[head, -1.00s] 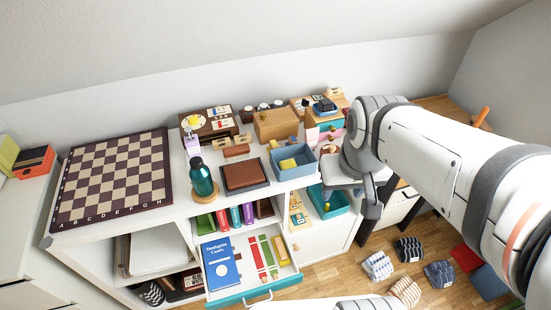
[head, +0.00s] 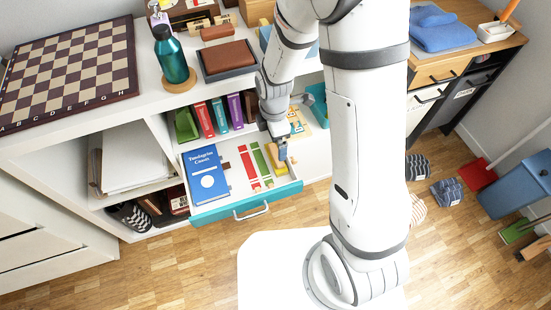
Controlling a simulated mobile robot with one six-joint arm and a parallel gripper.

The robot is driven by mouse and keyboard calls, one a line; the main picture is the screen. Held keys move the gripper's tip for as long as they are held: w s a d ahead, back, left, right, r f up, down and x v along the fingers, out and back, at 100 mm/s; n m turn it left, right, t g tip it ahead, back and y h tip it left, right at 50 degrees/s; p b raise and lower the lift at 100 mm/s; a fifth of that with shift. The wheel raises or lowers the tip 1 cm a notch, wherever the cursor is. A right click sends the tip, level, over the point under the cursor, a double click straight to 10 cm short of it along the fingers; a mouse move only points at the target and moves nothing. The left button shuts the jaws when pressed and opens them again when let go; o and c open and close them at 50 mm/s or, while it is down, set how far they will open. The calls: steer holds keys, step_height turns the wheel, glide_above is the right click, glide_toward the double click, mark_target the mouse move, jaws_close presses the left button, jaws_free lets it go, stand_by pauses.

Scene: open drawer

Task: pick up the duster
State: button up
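The drawer (head: 282,190), with a teal front, stands open below the white worktop. At its right end lies a yellow block-like thing (head: 275,161), which may be the duster; it is small and partly hidden, so I cannot be sure. My gripper (head: 281,147) points down at the drawer's right end, right over or at this yellow thing. A small grey-blue part shows between them. I cannot tell whether the fingers are open or shut, or whether they touch it.
A blue book (head: 206,174) and red and green strips (head: 248,166) lie left of my gripper in the drawer. Upright books (head: 219,115) stand in the shelf behind. A teal bottle (head: 171,58) and a brown tray (head: 228,60) stand on the worktop above.

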mark_target(272, 155)
steer(key=f, duration=0.2)
steer(key=f+b, duration=0.1)
steer(key=f, duration=0.2)
steer(key=f+b, duration=0.1)
steer(key=f, duration=0.1)
steer(key=shift+s+a+f, duration=0.25)
steer(key=shift+s+a, duration=0.05)
steer(key=shift+a, duration=0.1)
steer(key=shift+r, duration=0.15)
steer(key=c, duration=1)
